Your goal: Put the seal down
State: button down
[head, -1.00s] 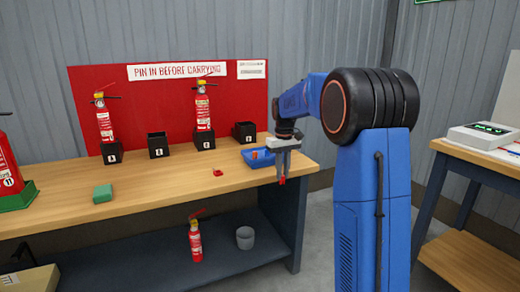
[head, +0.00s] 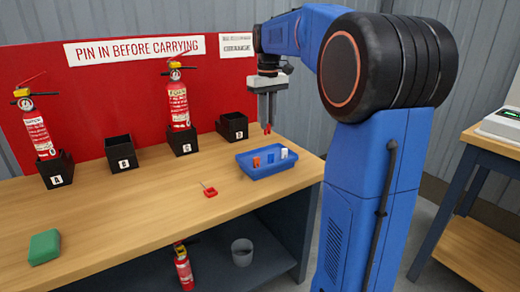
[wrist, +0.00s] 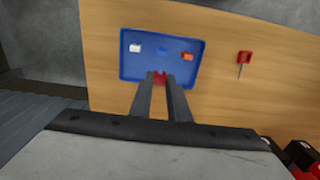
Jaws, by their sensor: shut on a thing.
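My gripper (head: 268,112) is shut on a small red seal (head: 267,130), held in the air above the back right part of the bench. In the wrist view the red seal (wrist: 158,77) sits between the fingertips, seen over the near part of a blue tray (wrist: 125,72). The tray (head: 262,174) lies on the bench and holds an orange seal (head: 256,162), a blue seal (head: 271,158) and a white seal (head: 284,153). These stand apart from each other.
A red pull pin (head: 210,192) lies on the bench (head: 140,215) left of the tray. Black holders line the back; an empty one (head: 233,127) is close to my gripper. Extinguishers stand in holders A (head: 57,170) and S (head: 183,141). A green block (head: 44,247) is at front left.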

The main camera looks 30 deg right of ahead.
notch_tip(320, 180, down, 10)
jog(key=shift+r, duration=0.15)
dwell(0.4)
jog(key=c, duration=1.7)
grip_release()
jog(key=shift+o, duration=0.2)
notch_tip(320, 180, up, 12)
jog(key=shift+r, duration=0.1)
jog(key=s+a+f+t, duration=0.1)
jog(key=s+a+f, duration=0.4)
jog(key=s, duration=0.5)
jog(key=s+a+f+t, duration=0.2)
jog(key=s+a+f, duration=0.3)
jog(key=s+f, duration=0.3)
jog(key=s+a+f+t, duration=0.1)
jog(key=s+a+f, duration=0.5)
jog(key=s, duration=0.6)
jog(key=shift+s+f+t, duration=0.35)
jog(key=shift+t, duration=0.05)
